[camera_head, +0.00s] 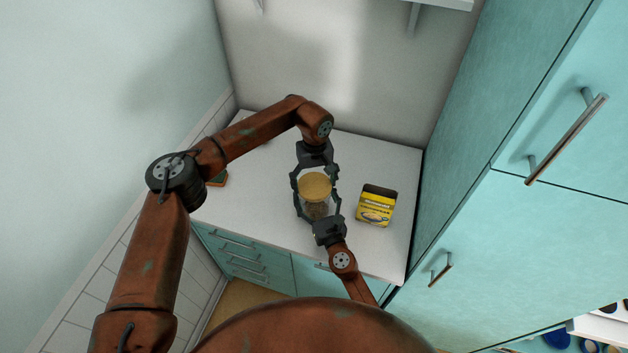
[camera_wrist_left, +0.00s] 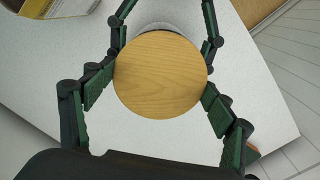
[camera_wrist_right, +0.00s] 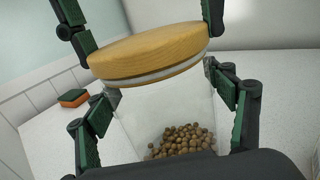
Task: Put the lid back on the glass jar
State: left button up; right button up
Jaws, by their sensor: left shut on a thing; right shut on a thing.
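The round wooden lid (camera_head: 315,186) is at the mouth of the glass jar (camera_head: 316,210), which holds brown round bits. My left gripper (camera_head: 314,177) is shut on the lid's edge from the far side; its pads flank the lid (camera_wrist_left: 160,75) in the left wrist view. My right gripper (camera_head: 318,208) is shut on the jar from the near side. In the right wrist view the lid (camera_wrist_right: 150,52) with its pale seal is at the top of the jar (camera_wrist_right: 150,115). I cannot tell whether it is fully seated. The jar's base is hidden there.
A yellow box (camera_head: 376,207) stands on the white counter (camera_head: 270,165) to the right of the jar. A sponge (camera_wrist_right: 73,97) lies at the counter's left side, partly behind my left arm in the head view. Tall teal cabinets (camera_head: 470,130) border the counter's right.

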pick_arm(q)
jog(key=shift+f, duration=0.75)
pick_arm(e)
jog(key=shift+f, duration=0.5)
pick_arm(q)
jog(key=o, duration=1.2)
jog(key=shift+o, duration=0.2)
notch_tip(320, 180, up, 12)
pick_arm(e)
jog(key=o, duration=1.7)
jog(key=shift+w+r, duration=0.1)
jog(key=shift+r, duration=0.05)
jog(key=shift+o, duration=0.3)
jog(key=shift+r, duration=0.1)
